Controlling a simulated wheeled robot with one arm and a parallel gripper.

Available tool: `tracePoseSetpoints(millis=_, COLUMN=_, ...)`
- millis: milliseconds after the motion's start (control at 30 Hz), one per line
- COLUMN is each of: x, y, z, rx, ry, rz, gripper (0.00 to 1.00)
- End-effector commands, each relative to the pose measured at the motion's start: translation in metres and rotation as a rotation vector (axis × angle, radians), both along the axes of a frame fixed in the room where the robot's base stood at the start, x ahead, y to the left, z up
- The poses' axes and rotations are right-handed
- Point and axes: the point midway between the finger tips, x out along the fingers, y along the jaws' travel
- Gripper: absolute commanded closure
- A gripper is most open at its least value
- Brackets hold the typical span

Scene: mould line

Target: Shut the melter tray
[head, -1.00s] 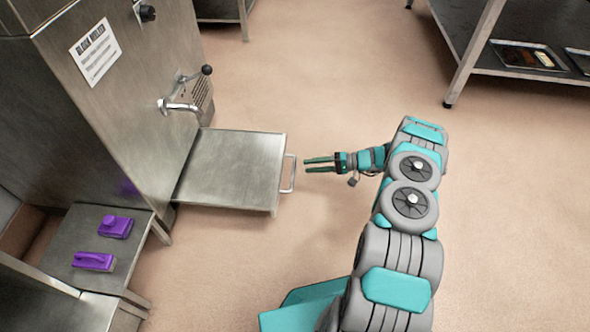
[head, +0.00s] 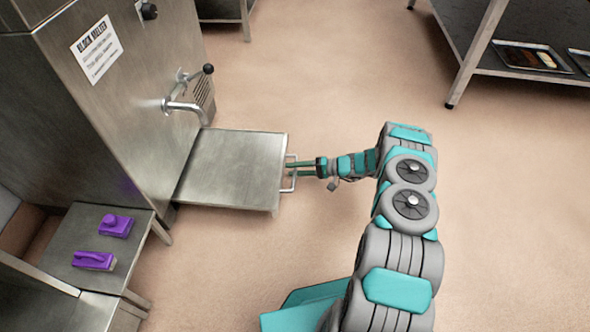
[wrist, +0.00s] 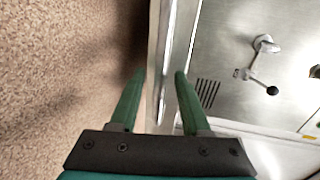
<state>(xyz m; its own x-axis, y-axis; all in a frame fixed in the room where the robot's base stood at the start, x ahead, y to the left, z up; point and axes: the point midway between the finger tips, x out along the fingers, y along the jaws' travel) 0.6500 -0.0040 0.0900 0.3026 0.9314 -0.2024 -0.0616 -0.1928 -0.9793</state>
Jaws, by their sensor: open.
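The melter tray (head: 230,170) is a flat steel tray standing out to the right from the block melter (head: 110,90) in the head view. Its bar handle (head: 291,173) is on the tray's right end. My gripper (head: 290,169) is at the handle, with its green fingers reaching the bar from the right. In the wrist view my open gripper (wrist: 160,75) has one finger on each side of a thin upright bar, the handle (wrist: 162,95). I cannot tell whether either finger touches it.
A tap with a black-knobbed lever (head: 190,100) sticks out above the tray. A low steel bench (head: 85,275) at lower left holds two purple tools (head: 93,261). A shelf rack (head: 500,70) stands at upper right. The floor (head: 330,70) beyond the tray is clear.

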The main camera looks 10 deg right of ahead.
Motion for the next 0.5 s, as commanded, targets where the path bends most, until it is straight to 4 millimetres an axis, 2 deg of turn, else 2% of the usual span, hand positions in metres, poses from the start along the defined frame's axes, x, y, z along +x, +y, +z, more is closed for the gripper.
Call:
tracePoseSetpoints(millis=133, x=0.0, y=-0.0002, z=0.0001, rx=0.0, ry=0.0, rz=0.0, gripper=0.54)
tracePoseSetpoints(millis=500, x=0.0, y=-0.0004, z=0.0, rx=0.0, ry=0.0, rz=0.0, gripper=0.96)
